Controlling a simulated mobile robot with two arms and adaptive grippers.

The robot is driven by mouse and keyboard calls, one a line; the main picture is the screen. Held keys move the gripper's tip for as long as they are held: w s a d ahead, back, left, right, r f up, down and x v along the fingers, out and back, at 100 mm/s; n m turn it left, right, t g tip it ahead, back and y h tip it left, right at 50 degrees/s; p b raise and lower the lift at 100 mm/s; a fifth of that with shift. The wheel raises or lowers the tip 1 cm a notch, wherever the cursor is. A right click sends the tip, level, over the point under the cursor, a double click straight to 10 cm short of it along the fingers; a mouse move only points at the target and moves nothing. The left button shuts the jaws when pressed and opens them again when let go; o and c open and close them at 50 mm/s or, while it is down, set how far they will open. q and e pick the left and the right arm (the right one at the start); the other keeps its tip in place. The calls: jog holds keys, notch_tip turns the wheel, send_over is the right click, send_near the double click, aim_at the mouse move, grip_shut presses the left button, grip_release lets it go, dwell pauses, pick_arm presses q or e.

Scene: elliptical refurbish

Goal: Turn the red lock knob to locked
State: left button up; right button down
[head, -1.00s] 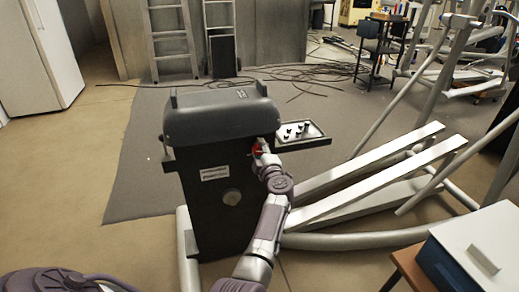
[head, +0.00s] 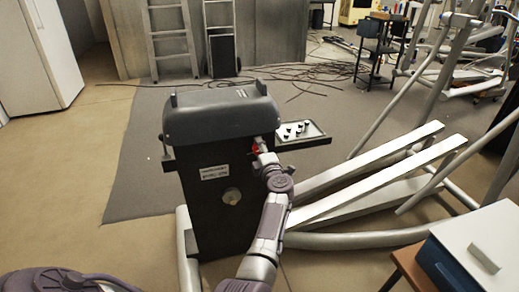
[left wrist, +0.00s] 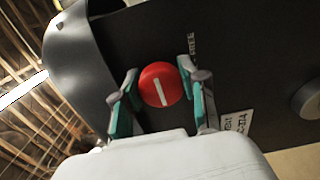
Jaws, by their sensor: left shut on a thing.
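The red lock knob (left wrist: 161,84) is a round red disc with a white line across its face, on the dark panel of the elliptical's housing (head: 218,118). In the left wrist view the line runs nearly along the picture's vertical, slightly slanted. My left gripper (left wrist: 160,98) has a green-padded finger on each side of the knob and is shut on it. In the head view the knob (head: 255,150) shows as a small red patch at the tip of my left gripper (head: 259,147), mostly hidden by it. My right gripper is not in view.
A white label (head: 214,172) and a round grey disc (head: 232,196) are on the panel. A tray with small dark parts (head: 318,140) sits right of the housing. Long pale rails (head: 370,176) extend to the right. A white-topped box (head: 480,235) stands at lower right.

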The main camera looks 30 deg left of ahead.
pick_arm(q)
jog(key=shift+f, duration=0.15)
jog(key=o, duration=1.1)
jog(key=shift+o, duration=0.2)
